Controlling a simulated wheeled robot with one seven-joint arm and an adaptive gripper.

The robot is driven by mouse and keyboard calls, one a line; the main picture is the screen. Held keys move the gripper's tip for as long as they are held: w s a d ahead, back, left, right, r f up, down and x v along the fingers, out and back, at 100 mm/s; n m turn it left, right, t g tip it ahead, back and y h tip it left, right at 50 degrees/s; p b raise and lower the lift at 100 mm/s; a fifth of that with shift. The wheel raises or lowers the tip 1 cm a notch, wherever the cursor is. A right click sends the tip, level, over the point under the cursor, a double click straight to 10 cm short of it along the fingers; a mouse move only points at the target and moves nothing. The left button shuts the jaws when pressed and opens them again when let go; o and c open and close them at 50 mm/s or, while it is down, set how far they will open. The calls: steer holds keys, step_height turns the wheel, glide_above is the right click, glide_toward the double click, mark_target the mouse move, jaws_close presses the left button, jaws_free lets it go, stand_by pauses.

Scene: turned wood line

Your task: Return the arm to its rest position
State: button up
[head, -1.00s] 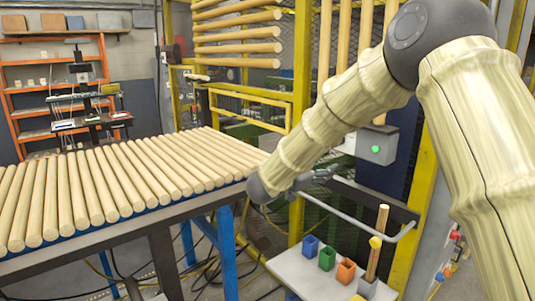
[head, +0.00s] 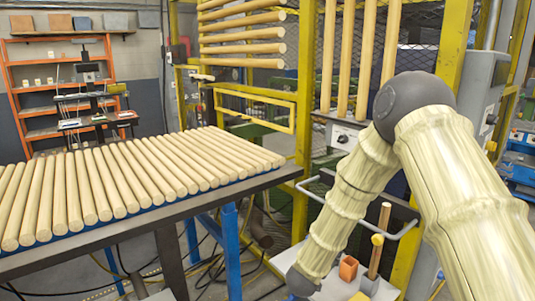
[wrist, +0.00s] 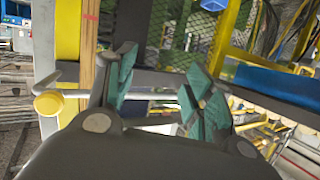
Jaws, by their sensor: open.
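My gripper (wrist: 164,88) shows in the wrist view with its two green-padded fingers apart and nothing between them. In the head view my pale, wood-patterned arm comes in from the right, bends at a dark elbow joint and slopes down to a dark wrist joint near the bottom middle. My gripper itself is hidden in the head view. Beside the arm's lower end is a small white table (head: 330,291).
A long table with a row of wooden rods (head: 130,180) fills the left. A yellow frame (head: 303,120) and a grey control box (head: 343,138) stand behind my arm. A bent grey rail (head: 312,190) runs close to my forearm. An orange shelf (head: 20,95) is far back.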

steer(key=s+f+n+g+y, duration=0.35)
steer(key=s+f, duration=0.85)
steer(key=f, duration=0.4)
steer(key=s+d+f+n+g+y, duration=0.1)
steer(key=s+f+g, duration=0.1)
steer(key=s+f, duration=0.35)
steer(key=s+f+g+y, duration=0.1)
steer(key=s+f, duration=0.2)
steer(key=s, duration=0.6)
steer(key=s+d+f+n+g+y, duration=0.1)
steer(key=s+f+g, duration=0.1)
steer(key=s+f, duration=0.35)
steer(key=s+d+n+g, duration=0.1)
steer(key=s+g, duration=0.3)
steer(key=s, duration=1.5)
steer(key=shift+s+f+y, duration=0.2)
steer(key=shift+f+y, duration=0.15)
steer(key=shift+d, duration=0.1)
